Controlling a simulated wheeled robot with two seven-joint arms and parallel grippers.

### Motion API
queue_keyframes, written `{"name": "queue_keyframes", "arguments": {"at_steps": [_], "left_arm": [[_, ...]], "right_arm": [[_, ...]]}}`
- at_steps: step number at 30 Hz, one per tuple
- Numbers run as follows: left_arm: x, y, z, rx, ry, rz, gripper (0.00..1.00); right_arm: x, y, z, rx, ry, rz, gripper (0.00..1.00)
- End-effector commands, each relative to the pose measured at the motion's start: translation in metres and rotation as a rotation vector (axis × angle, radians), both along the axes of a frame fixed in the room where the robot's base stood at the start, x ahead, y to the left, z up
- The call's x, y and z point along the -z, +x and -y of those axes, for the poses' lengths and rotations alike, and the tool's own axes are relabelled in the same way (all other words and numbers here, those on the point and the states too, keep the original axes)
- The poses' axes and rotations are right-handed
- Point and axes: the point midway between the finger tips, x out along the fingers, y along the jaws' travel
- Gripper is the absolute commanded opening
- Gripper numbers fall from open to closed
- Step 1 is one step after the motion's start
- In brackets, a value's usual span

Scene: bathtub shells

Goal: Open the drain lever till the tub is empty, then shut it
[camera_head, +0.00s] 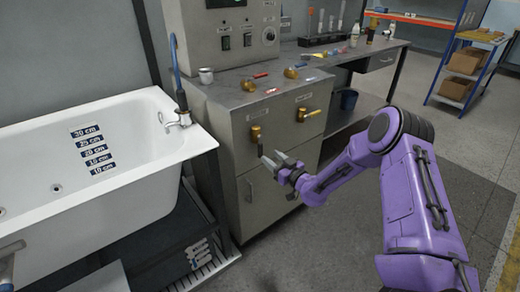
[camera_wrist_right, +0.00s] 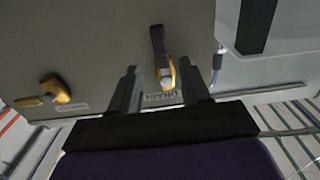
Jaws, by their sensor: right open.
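The drain lever (camera_head: 257,136) is a brass valve with a dark handle on the front of the grey cabinet. The handle hangs down in the head view. In the right wrist view, the drain lever (camera_wrist_right: 160,48) shows with a "DRAIN" label beside it. My right gripper (camera_head: 274,162) is open and empty, just in front of and below the valve. In the right wrist view its fingers (camera_wrist_right: 160,88) stand apart, with the lever between them in the picture. The white tub (camera_head: 140,165) has depth marks on its inner wall; I cannot make out a water surface.
A shelf rack (camera_head: 465,65) is at the far right. The floor before the cabinet is clear.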

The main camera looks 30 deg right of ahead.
Motion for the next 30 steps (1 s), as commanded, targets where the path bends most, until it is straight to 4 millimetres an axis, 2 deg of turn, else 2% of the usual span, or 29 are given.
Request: {"name": "queue_keyframes", "arguments": {"at_steps": [3,9,13,20,23,24,25,30], "left_arm": [[0.004,0.0,0.0,0.0,0.0,0.0,0.43],[0.006,0.0,0.0,0.0,0.0,0.0,0.43],[0.007,0.0,0.0,0.0,0.0,0.0,0.43],[0.006,0.0,0.0,0.0,0.0,0.0,0.43],[0.006,0.0,0.0,0.0,0.0,0.0,0.43],[0.006,0.0,0.0,0.0,0.0,0.0,0.43],[0.006,0.0,0.0,0.0,0.0,0.0,0.43],[0.007,0.0,0.0,0.0,0.0,0.0,0.43]], "right_arm": [[0.002,0.029,-0.003,-0.002,-0.003,-0.001,0.47],[0.002,0.064,-0.006,-0.002,0.0,-0.001,0.47],[0.002,0.073,-0.007,-0.002,0.002,-0.003,0.47],[0.001,0.074,-0.008,-0.002,0.004,-0.003,0.47],[0.001,0.074,-0.008,-0.002,0.004,-0.003,0.17],[0.001,0.074,-0.008,-0.002,0.004,-0.003,0.04],[0.001,0.074,-0.008,-0.001,0.004,-0.003,0.0],[0.001,0.074,-0.008,-0.002,0.002,-0.003,0.0]]}}
